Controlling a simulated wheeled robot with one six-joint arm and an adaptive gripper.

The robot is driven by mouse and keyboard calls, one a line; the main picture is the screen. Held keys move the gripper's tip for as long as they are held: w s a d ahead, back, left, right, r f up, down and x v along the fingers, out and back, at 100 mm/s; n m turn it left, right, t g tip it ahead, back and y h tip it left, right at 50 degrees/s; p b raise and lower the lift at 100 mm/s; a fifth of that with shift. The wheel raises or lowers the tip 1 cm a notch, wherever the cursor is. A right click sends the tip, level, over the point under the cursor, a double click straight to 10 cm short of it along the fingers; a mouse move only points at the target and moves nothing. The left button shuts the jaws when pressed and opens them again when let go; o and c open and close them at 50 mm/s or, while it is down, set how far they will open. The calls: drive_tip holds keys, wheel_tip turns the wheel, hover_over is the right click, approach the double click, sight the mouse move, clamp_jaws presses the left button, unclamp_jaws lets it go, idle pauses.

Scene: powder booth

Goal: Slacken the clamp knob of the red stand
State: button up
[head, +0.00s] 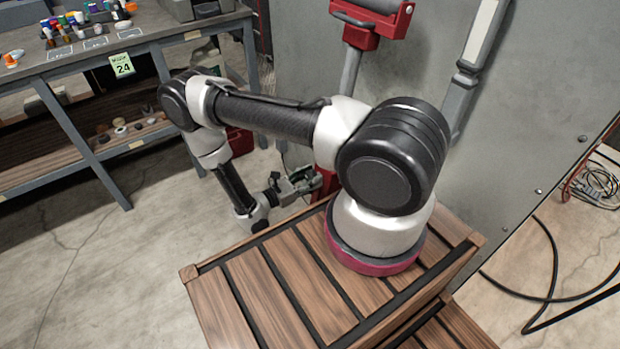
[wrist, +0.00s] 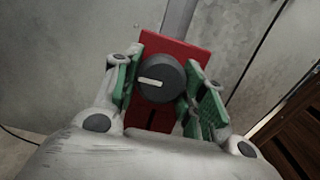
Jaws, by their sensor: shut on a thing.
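The clamp knob (wrist: 153,80) is a round dark grey knob with a white bar mark that points sideways, tilted slightly. It sits in front of a red block (wrist: 185,48) of the red stand, whose grey post rises behind. My gripper (wrist: 168,84) has its green-padded fingers on either side of the knob and is shut on it. In the head view my gripper (head: 308,183) is low beside the wooden deck, and the knob cannot be made out there. The stand's grey post (head: 350,70) and red head (head: 370,25) show behind my arm, which hides its middle.
A workbench (head: 150,40) with bottles and a green tag marked 24 (head: 122,66) stands at the left. A grey panel (head: 510,110) stands behind the stand. Black cables (head: 550,270) lie on the floor at right. The floor at lower left is clear.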

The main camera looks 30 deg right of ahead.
drive_tip(key=shift+n, duration=0.3)
drive_tip(key=n+t, duration=0.1)
drive_tip(key=n, duration=0.4)
drive_tip(key=shift+s, duration=0.1)
drive_tip(key=n+t, duration=0.1)
drive_tip(key=n, duration=0.4)
drive_tip(key=shift+y, duration=0.4)
drive_tip(key=n, duration=0.3)
drive_tip(key=n+y, duration=0.1)
drive_tip(key=n, duration=0.2)
drive_tip(key=shift+r+t, duration=0.1)
drive_tip(key=shift+t, duration=0.2)
drive_tip(key=n, duration=0.4)
drive_tip(key=shift+n+y, duration=0.3)
drive_tip(key=shift+n, duration=0.1)
drive_tip(key=o, duration=1)
drive_tip(key=shift+r, duration=0.1)
drive_tip(key=shift+o, duration=0.2)
